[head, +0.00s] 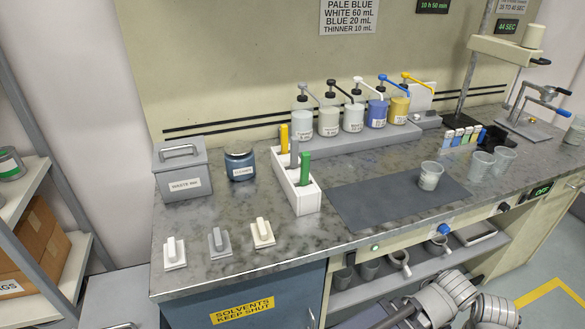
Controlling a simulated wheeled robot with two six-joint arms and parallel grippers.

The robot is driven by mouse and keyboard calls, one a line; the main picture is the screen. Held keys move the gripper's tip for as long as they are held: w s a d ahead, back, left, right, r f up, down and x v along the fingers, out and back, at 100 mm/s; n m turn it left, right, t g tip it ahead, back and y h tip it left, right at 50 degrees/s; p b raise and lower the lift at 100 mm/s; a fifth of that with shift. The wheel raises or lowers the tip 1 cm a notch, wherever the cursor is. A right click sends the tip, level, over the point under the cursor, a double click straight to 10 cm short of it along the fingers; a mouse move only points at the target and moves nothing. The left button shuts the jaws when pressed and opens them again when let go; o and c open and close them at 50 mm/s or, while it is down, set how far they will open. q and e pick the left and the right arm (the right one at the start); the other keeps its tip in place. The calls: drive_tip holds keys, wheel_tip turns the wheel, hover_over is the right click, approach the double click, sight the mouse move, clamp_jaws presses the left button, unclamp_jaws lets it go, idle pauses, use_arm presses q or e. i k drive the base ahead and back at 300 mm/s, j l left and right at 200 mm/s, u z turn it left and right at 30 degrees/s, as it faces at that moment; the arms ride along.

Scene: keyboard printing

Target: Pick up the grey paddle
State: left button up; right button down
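The grey paddle (294,158) stands upright in a white rack (305,198), with its grey handle sticking up. It is between a yellow paddle (284,138) behind it and a green paddle (305,168) in front. The lower parts of the paddles are hidden in the rack. Parts of my own arm show at the bottom right edge, below the bench front and well away from the rack. I can make out no gripper fingertips there. My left gripper is not in view.
A waste ink box (183,178) and a dark blue jar (240,166) stand left of the rack. Three handled blocks (218,243) sit in front. A dark mat (375,203) with a cup (430,176) lies right. Pump bottles (353,118) stand behind.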

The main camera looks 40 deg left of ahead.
sight(294, 140)
drive_tip(key=l+u, duration=0.15)
drive_tip(key=u, duration=0.3)
drive_tip(key=k+l+u, duration=0.1)
drive_tip(key=u, duration=0.8)
drive_tip(key=i+u, duration=0.25)
drive_tip(key=i+l, duration=0.05)
drive_tip(key=i, duration=0.05)
